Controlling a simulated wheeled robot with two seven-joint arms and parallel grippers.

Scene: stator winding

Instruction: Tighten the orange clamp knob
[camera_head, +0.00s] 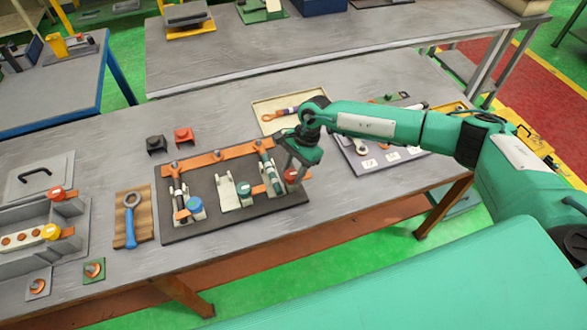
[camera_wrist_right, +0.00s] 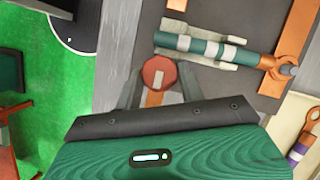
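The orange clamp knob (camera_head: 291,176) is a round red-orange knob at the right end of the dark fixture plate (camera_head: 232,219). In the right wrist view the knob (camera_wrist_right: 158,72) shows a pale stripe across its top. My right gripper (camera_head: 294,171) points down over it. In the wrist view, the fingers of my right gripper (camera_wrist_right: 159,80) stand on both sides of the knob and appear to touch it. The lower part of the knob is hidden. A dark green rod with white bands (camera_wrist_right: 203,46) lies in a holder beside it. My left gripper is not in view.
A blue-handled ring tool (camera_head: 130,222) lies on a brown mat to the left. Black (camera_head: 156,144) and red (camera_head: 184,136) blocks stand behind the plate. A beige tray (camera_head: 268,125) sits behind my right gripper. The bench front is mostly clear.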

